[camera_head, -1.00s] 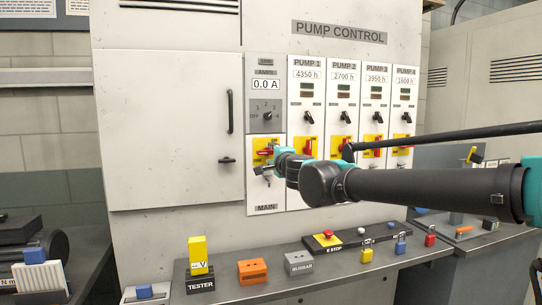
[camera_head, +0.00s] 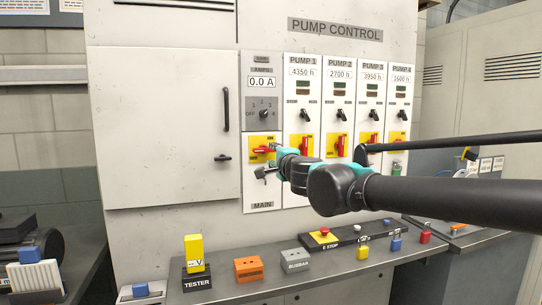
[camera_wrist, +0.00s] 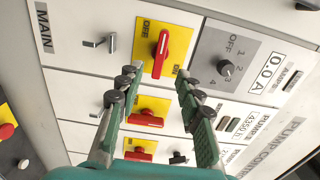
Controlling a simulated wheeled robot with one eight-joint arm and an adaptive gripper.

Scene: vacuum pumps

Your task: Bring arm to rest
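My gripper (camera_head: 267,160) is in front of the pump control cabinet (camera_head: 163,130), at the MAIN panel, with my arm reaching in from the right. In the wrist view, its two green fingers (camera_wrist: 155,76) are apart with nothing between them. The red MAIN handle (camera_wrist: 161,54) on its yellow plate shows beyond the fingertips, clear of both; it also shows in the head view (camera_head: 264,149), lying nearly level. Whether the gripper touches the panel cannot be told from the head view.
A bench below holds a yellow tester (camera_head: 194,252), an orange block (camera_head: 248,268), a grey busbar block (camera_head: 295,261), an E-stop (camera_head: 324,235) and several padlocks (camera_head: 363,252). PUMP 1's red handle (camera_wrist: 149,120) is beside my fingers. My arm covers part of the lower right panels.

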